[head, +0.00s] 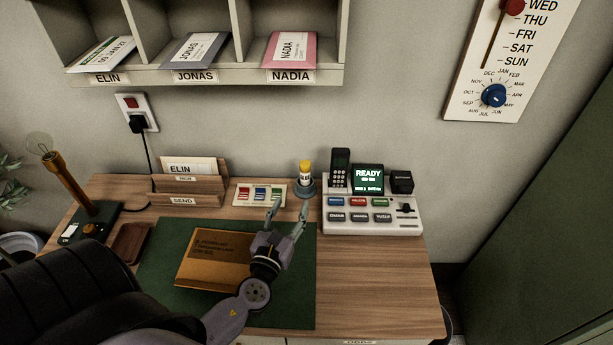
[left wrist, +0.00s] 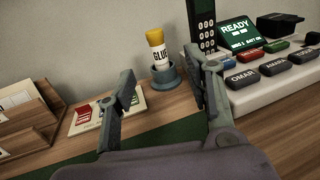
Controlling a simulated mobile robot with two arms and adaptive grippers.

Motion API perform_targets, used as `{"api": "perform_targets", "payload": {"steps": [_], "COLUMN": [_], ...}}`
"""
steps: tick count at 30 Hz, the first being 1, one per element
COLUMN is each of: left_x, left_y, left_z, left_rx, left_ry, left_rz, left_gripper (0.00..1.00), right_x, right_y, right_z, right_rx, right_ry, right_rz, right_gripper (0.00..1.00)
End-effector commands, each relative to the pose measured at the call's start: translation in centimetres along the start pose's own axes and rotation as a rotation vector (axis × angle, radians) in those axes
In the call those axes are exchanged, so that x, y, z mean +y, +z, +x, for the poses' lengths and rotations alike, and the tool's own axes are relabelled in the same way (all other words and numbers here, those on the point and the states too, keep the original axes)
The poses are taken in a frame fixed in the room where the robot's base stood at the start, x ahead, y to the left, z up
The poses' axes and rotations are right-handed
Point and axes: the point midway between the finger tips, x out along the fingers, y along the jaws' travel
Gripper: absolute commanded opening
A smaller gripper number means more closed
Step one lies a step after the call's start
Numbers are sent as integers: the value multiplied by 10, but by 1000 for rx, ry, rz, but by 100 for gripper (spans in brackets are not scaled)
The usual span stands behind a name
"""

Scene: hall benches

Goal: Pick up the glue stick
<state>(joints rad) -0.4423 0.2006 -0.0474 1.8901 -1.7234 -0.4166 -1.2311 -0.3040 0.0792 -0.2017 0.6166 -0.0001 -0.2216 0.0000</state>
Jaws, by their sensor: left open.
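The glue stick (head: 306,173) has a yellow cap and a white label. It stands in a small blue-grey round holder (head: 304,189) at the back of the desk. In the left wrist view the glue stick (left wrist: 158,50) shows its "GLUE" label and leans slightly; its lower end is hidden in the holder (left wrist: 166,81). My left gripper (head: 289,210) is open and empty, in front of the holder and short of the glue stick. In the left wrist view its fingers (left wrist: 164,88) frame the holder from either side. My right gripper is not in view.
A phone and button console (head: 372,218) stands close right of the holder. A card with coloured pieces (head: 259,194) lies to its left. A wooden letter rack (head: 187,185) is further left. A brown envelope (head: 212,260) lies on the green mat (head: 160,255). The desk's front right is clear.

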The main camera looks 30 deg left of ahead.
Motion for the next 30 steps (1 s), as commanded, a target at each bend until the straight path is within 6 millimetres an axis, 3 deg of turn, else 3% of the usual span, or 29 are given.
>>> {"api": "perform_targets", "payload": {"steps": [3,12,20,26,30], "left_x": [0,1,2,9,9], "left_y": [6,4,5,16,12], "left_z": [28,89,109,136,153], "left_rx": [-3,-2,-1,-3,-1], "left_ry": [2,2,1,2,1], "left_rz": [-1,-2,-2,-2,-2], "left_gripper": [47,47,47,47,47], "right_x": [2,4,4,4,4], "right_y": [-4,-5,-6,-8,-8], "right_z": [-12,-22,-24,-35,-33], "right_rx": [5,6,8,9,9], "right_ry": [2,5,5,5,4], "right_rz": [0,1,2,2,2], "right_gripper": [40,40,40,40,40]}}
